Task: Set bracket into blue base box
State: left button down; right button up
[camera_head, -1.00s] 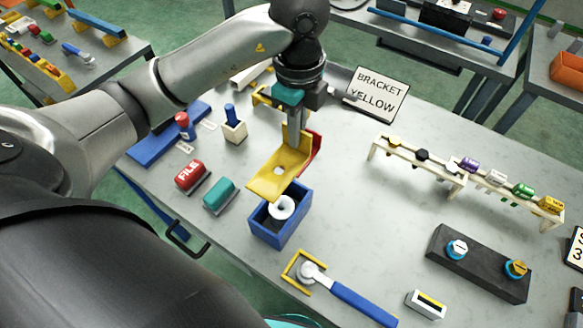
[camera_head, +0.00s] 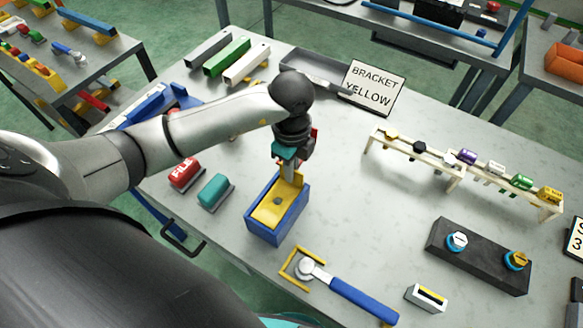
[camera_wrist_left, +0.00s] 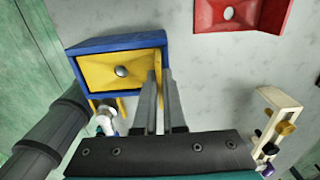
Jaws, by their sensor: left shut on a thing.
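The yellow bracket (camera_head: 270,212) lies inside the blue base box (camera_head: 279,228), its flat plate within the walls and its upright tab at the far end. In the left wrist view, the yellow bracket (camera_wrist_left: 112,72) fills the blue base box (camera_wrist_left: 105,45), and a round grey knob or post end shows at the plate's middle. My left gripper (camera_head: 294,165) is at the far end of the box, shut on the bracket's upright tab. Its fingers (camera_wrist_left: 160,90) also show in the left wrist view. The white ring seen earlier in the box is covered. My right gripper is not in view.
A red bracket (camera_wrist_left: 242,14) lies behind the box. A "BRACKET YELLOW" sign (camera_head: 375,88) stands at the back. A red FILE block (camera_head: 184,173) and a teal block (camera_head: 214,192) lie left; a blue-handled tool (camera_head: 345,290) lies in front. A cream rack (camera_head: 462,172) stands right.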

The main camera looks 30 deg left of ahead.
pick_arm(q)
jog(key=c, duration=1.4)
grip_release()
jog(key=shift+f, duration=0.2)
jog(key=shift+c, duration=0.2)
jog(key=o, duration=0.4)
jog(key=shift+o, duration=0.2)
jog(key=shift+r, duration=0.1)
jog(key=shift+r, duration=0.2)
notch_tip(320, 180, up, 12)
jog(key=shift+f, duration=0.1)
